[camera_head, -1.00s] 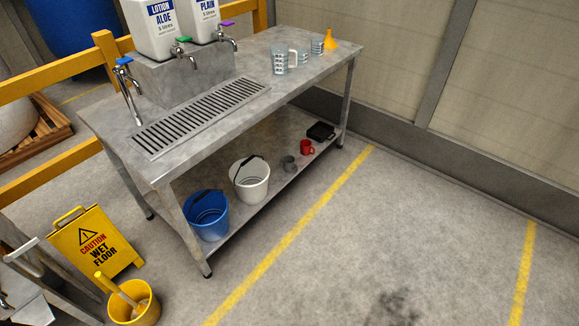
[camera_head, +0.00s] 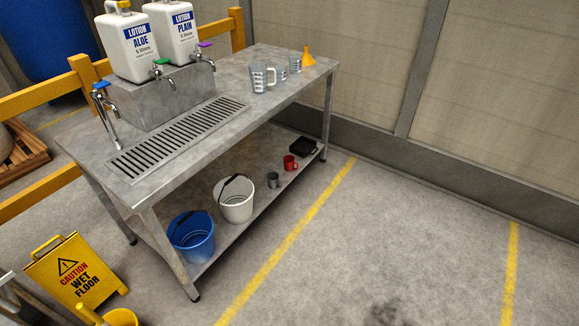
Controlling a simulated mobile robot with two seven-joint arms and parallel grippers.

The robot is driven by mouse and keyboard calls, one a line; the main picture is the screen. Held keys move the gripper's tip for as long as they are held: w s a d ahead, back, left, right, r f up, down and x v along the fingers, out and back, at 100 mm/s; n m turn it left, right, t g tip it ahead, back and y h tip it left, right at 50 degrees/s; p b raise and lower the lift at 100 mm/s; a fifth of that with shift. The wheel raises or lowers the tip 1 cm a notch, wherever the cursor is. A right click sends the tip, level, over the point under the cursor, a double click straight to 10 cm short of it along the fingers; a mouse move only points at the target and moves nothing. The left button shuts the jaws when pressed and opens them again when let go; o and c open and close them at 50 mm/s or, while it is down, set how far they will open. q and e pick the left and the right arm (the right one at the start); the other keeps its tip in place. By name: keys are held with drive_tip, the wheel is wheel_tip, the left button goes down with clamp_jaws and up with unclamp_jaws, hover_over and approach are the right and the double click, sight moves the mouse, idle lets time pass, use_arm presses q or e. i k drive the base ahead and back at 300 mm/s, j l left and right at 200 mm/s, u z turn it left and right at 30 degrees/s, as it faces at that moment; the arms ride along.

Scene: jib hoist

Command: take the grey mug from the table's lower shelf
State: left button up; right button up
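The grey mug (camera_head: 273,180) stands on the lower shelf (camera_head: 228,236) of the metal table (camera_head: 232,80). It is small and sits near the shelf's front edge, between a white bucket (camera_head: 236,205) on its left and a red mug (camera_head: 290,162) on its right. The tabletop is above it, but its front side is in plain view. Neither of my grippers can be made out in the view.
A blue bucket (camera_head: 192,240) and a black tray-like item (camera_head: 304,147) share the shelf. A yellow wet-floor sign (camera_head: 75,272) and a yellow bucket (camera_head: 121,317) stand at lower left. Floor right of the table is clear.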

sight(273, 176)
drive_tip(key=i+l+u, duration=0.3)
drive_tip(key=i+l, duration=0.7)
drive_tip(key=i, duration=0.35)
drive_tip(key=i+l+u, duration=0.35)
drive_tip(key=i+l, duration=0.85)
drive_tip(key=l, duration=0.15)
